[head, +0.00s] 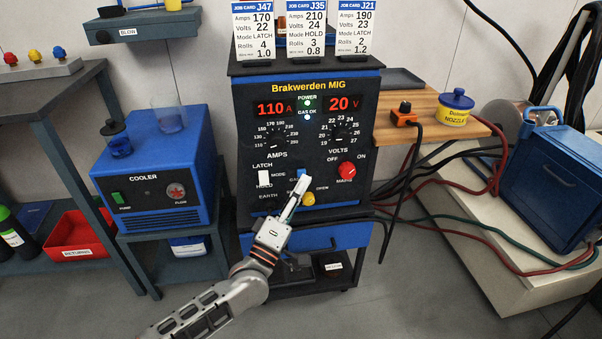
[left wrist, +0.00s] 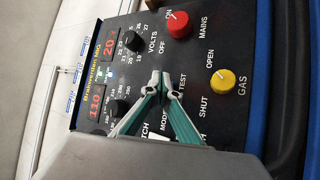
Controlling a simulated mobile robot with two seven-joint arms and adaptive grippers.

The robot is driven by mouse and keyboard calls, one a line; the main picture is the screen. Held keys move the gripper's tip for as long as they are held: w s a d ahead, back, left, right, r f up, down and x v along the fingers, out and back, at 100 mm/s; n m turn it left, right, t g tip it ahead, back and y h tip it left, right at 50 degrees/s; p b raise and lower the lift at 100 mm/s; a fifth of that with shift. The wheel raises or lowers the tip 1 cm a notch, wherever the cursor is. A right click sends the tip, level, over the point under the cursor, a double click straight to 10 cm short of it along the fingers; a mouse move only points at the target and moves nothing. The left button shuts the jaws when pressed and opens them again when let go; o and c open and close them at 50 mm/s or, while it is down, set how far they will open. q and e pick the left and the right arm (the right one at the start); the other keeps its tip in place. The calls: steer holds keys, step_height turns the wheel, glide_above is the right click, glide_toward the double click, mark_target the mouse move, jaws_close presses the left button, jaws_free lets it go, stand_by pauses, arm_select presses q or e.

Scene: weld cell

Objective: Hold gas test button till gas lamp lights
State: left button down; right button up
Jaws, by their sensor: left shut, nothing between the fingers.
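The blue Brakwerden MIG welder (head: 375,120) stands in the middle of the head view. My left gripper (head: 303,180) is shut and empty, its fingertips at the gas test spot on the front panel. A bit of the blue button (head: 301,173) shows just above the tips; contact looks likely, but how far it is pressed is hidden. In the left wrist view the closed fingertips (left wrist: 164,88) cover the button beside the "TEST" lettering. The gas OK lamp (head: 307,117) looks bright pale blue. The power lamp (head: 307,102) glows green. My right gripper is out of view.
The yellow gas knob (head: 308,199) sits just below the fingertips, and the red mains knob (head: 347,170) to their right. The white mode switch (head: 264,177) is to the left. A blue cooler (head: 150,165) stands left; cables (head: 440,200) hang at right.

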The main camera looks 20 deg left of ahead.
arm_select(q)
steer(key=shift+s+d, duration=0.1)
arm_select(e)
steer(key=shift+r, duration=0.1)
arm_select(q)
steer(key=shift+s+d, duration=0.1)
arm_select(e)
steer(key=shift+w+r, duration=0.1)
arm_select(q)
steer(key=s+d, duration=0.1)
steer(key=s+p, duration=0.1)
steer(key=s+d, duration=0.1)
steer(key=s, duration=0.1)
steer(key=shift+d, duration=0.3)
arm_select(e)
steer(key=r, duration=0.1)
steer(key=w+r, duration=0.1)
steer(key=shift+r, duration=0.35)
